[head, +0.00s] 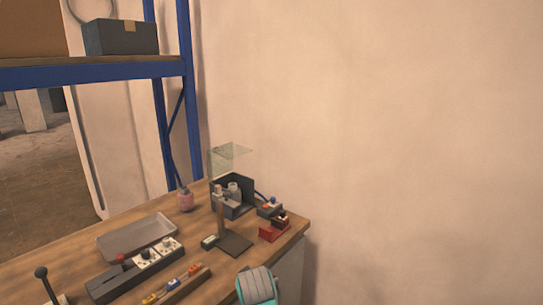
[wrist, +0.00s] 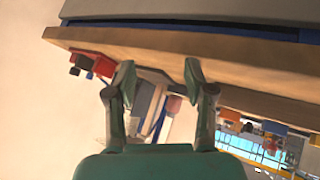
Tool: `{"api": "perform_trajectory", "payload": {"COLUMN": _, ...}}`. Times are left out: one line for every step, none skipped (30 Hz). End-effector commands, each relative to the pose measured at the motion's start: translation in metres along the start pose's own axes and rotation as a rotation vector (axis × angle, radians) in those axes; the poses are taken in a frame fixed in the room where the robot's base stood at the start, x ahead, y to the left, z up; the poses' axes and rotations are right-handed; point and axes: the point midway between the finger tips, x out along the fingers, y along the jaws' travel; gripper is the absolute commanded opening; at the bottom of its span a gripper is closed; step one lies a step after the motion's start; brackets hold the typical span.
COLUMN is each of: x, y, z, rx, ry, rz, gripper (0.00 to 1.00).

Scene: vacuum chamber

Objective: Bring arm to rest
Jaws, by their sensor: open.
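My gripper (wrist: 157,80) shows in the wrist view with its two green-tipped fingers spread apart and nothing held between them. A wooden bench edge (wrist: 200,42) runs slantwise across the top of that view, beyond the fingertips. In the head view, a teal and grey piece of my arm (head: 257,287) shows at the bottom, in front of the bench's near right part. The rest of the arm is out of that view, and the fingers cannot be made out there.
A blue-framed shelf (head: 100,72) stands behind. The space right of the bench looks clear before the wall.

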Motion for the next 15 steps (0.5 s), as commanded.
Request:
{"api": "perform_trajectory", "payload": {"x": 0.007, "y": -0.004, "z": 0.027, "rx": 0.012, "ry": 0.004, "rz": 0.004, "gripper": 0.54}}
{"api": "perform_trajectory", "payload": {"x": 0.009, "y": -0.005, "z": 0.039, "rx": 0.019, "ry": 0.01, "rz": 0.007, "gripper": 0.54}}
{"api": "perform_trajectory", "payload": {"x": 0.012, "y": -0.007, "z": 0.056, "rx": 0.028, "ry": 0.019, "rz": 0.012, "gripper": 0.54}}
{"api": "perform_trajectory", "payload": {"x": 0.014, "y": -0.008, "z": 0.069, "rx": 0.035, "ry": 0.025, "rz": 0.016, "gripper": 0.54}}
{"api": "perform_trajectory", "payload": {"x": 0.015, "y": -0.01, "z": 0.081, "rx": 0.042, "ry": 0.032, "rz": 0.02, "gripper": 0.54}}
{"api": "perform_trajectory", "payload": {"x": 0.017, "y": -0.012, "z": 0.097, "rx": 0.052, "ry": 0.041, "rz": 0.024, "gripper": 0.54}}
{"api": "perform_trajectory", "payload": {"x": 0.017, "y": -0.014, "z": 0.11, "rx": 0.059, "ry": 0.047, "rz": 0.027, "gripper": 0.54}}
{"api": "perform_trajectory", "payload": {"x": 0.017, "y": -0.016, "z": 0.122, "rx": 0.067, "ry": 0.054, "rz": 0.03, "gripper": 0.54}}
{"api": "perform_trajectory", "payload": {"x": 0.017, "y": -0.018, "z": 0.138, "rx": 0.077, "ry": 0.063, "rz": 0.035, "gripper": 0.54}}
{"api": "perform_trajectory", "payload": {"x": 0.016, "y": -0.019, "z": 0.15, "rx": 0.085, "ry": 0.07, "rz": 0.038, "gripper": 0.54}}
{"api": "perform_trajectory", "payload": {"x": 0.015, "y": -0.021, "z": 0.162, "rx": 0.092, "ry": 0.076, "rz": 0.041, "gripper": 0.54}}
{"api": "perform_trajectory", "payload": {"x": 0.013, "y": -0.024, "z": 0.177, "rx": 0.102, "ry": 0.085, "rz": 0.045, "gripper": 0.54}}
{"api": "perform_trajectory", "payload": {"x": 0.011, "y": -0.026, "z": 0.189, "rx": 0.11, "ry": 0.092, "rz": 0.048, "gripper": 0.54}}
{"api": "perform_trajectory", "payload": {"x": 0.008, "y": -0.028, "z": 0.201, "rx": 0.118, "ry": 0.099, "rz": 0.051, "gripper": 0.54}}
{"api": "perform_trajectory", "payload": {"x": 0.005, "y": -0.03, "z": 0.216, "rx": 0.129, "ry": 0.108, "rz": 0.056, "gripper": 0.54}}
